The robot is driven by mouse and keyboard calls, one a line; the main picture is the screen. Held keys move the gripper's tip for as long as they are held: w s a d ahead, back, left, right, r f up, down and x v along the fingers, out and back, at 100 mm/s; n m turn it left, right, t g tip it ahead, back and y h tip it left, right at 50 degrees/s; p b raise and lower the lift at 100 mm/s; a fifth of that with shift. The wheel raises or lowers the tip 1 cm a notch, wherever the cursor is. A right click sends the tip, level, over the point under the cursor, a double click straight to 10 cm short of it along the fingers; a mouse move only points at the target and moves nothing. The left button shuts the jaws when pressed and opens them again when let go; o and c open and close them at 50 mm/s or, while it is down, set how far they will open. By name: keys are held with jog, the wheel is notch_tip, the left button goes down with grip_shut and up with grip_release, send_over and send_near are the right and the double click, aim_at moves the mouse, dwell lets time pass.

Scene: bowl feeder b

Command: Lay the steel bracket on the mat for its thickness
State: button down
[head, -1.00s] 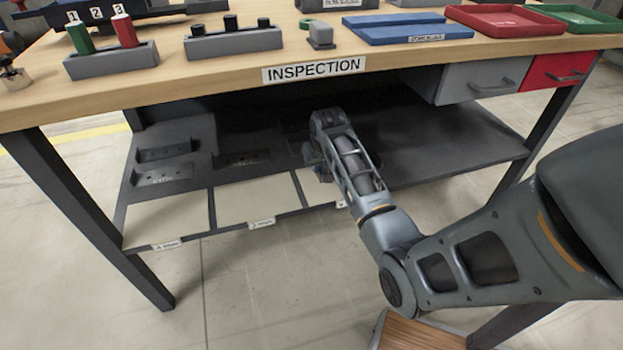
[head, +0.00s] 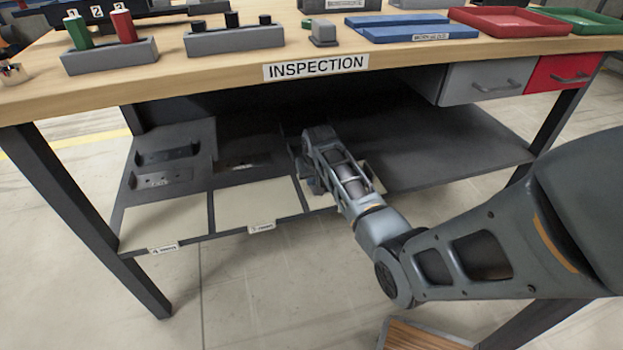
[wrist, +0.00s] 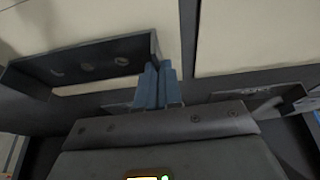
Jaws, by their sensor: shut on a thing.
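In the wrist view the bracket sticks out to the left of the blue fingers, in front of a beige mat (wrist: 110,17). I cannot tell whether it touches the mat. In the head view my gripper is low over the shelf near the right mat (head: 376,192), and my arm hides most of that mat and the held bracket. The left mat (head: 165,222) and middle mat (head: 258,205) are bare.
Two dark brackets (head: 167,154) (head: 162,177) lie at the shelf's back left. Another bracket (head: 240,163) lies behind the middle mat. The bench top (head: 215,82) overhangs the shelf (head: 455,148), with a grey drawer (head: 490,82) at right. The shelf's right side is clear.

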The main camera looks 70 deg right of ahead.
jog(key=c, duration=1.7)
grip_release()
jog(key=shift+f, duration=0.1)
jog(key=o, duration=0.4)
jog(key=p+v, duration=0.4)
jog(key=v, duration=0.8)
jog(key=a+f+n+t, duration=0.2)
jog(key=a+f, duration=0.3)
jog(key=a, duration=0.9)
jog(key=s+a+n+t, duration=0.2)
jog(key=s+a+t, duration=0.35)
jog(key=a, duration=0.75)
jog(key=s+a+r+n+t+y, duration=0.1)
jog(key=s+a+r+n+t, duration=0.1)
jog(key=s+a+r, duration=0.4)
jog(key=s+a+r+n+t+y, duration=0.2)
jog(key=s+a+r, duration=0.4)
jog(key=s+r, duration=0.8)
jog(key=shift+a+r+n+t+y, duration=0.25)
jog(key=shift+r+n+t+y, duration=0.1)
jog(key=shift+r+n, duration=0.45)
